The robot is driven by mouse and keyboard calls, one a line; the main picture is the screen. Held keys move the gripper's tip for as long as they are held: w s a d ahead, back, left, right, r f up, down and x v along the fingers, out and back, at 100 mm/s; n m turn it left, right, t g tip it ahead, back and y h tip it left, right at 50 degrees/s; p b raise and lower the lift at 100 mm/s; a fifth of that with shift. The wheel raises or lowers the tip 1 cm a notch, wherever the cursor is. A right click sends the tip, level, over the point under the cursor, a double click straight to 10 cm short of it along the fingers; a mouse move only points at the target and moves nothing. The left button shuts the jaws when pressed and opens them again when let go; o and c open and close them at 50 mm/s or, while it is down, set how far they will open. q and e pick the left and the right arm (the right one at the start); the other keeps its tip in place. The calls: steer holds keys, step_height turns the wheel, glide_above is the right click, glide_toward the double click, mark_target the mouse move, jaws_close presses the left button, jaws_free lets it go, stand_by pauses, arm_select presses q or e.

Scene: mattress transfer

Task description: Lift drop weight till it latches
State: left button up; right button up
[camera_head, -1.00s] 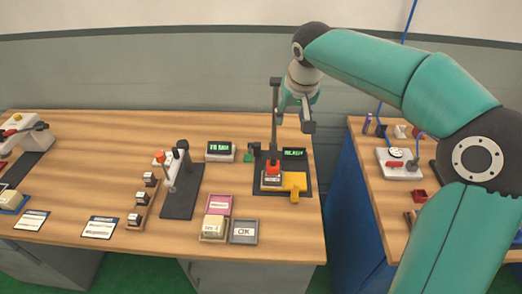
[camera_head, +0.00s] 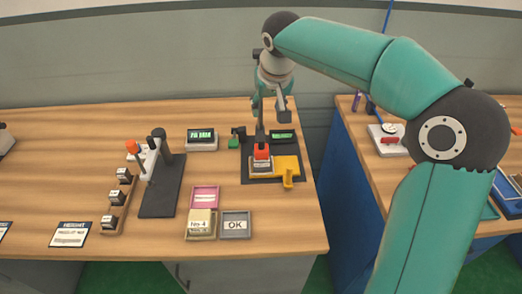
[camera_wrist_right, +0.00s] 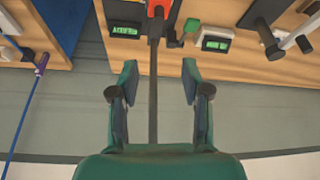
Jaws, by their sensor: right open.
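The drop weight is a red block (camera_head: 261,152) low on the drop tester, at the foot of a thin dark upright post (camera_head: 260,132). The tester's dark base (camera_head: 246,173) also carries a yellow part (camera_head: 287,166) and a lit green display. My right gripper (camera_head: 271,106) is open and empty, above the weight, overlapping the upper post. In the right wrist view the post (camera_wrist_right: 153,100) runs between the spread fingers (camera_wrist_right: 159,75), closer to the left one. The red weight (camera_wrist_right: 158,8) shows beyond them at the top edge. My left gripper is out of view.
A second display box (camera_head: 201,138) and a small green part (camera_head: 234,143) stand left of the tester. A dark stand (camera_head: 162,186) with a lever is farther left. A pink tray (camera_head: 205,196) and a grey OK tray (camera_head: 236,226) lie in front. A blue-sided bench is right.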

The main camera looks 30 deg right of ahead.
mark_target(261, 140)
arm_select(q)
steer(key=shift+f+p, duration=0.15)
steer(key=shift+p, duration=0.15)
arm_select(e)
steer(key=x, duration=1.8)
steer(key=shift+s+a+f, duration=0.1)
steer(key=shift+s+f, duration=0.05)
steer(key=shift+f, duration=0.15)
steer(key=c, duration=0.9)
